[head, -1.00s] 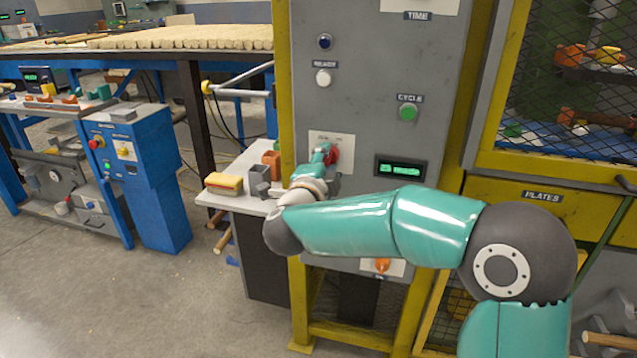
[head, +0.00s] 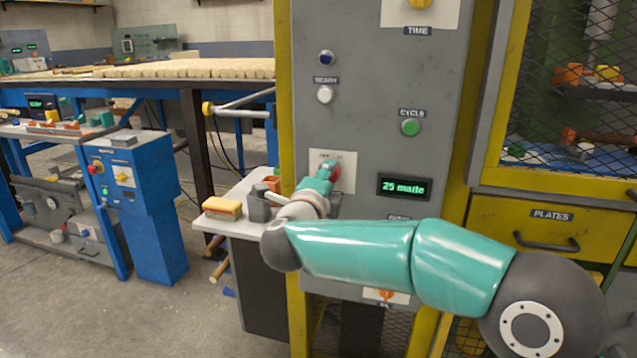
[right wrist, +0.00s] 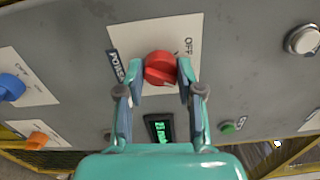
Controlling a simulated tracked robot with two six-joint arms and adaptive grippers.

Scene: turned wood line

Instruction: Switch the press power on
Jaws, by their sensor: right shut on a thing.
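The red power knob (right wrist: 161,68) sits on a pale plate (right wrist: 126,40) marked POWER and OFF on the grey press panel. In the head view the knob (head: 336,173) is mostly hidden by my right gripper (head: 328,175). In the right wrist view my right gripper (right wrist: 162,78) has one finger on each side of the knob and is shut on it. The knob's exact pointer position is hard to read. The display (head: 404,188) is lit green and reads "25 made". My left gripper is not in view.
Above are a white ready lamp (head: 325,95), a dark blue lamp (head: 326,58) and a green cycle button (head: 410,127). An orange knob (head: 386,295) is below. A side shelf (head: 222,222) left of the press holds a yellow sponge (head: 222,207). A yellow frame borders the panel.

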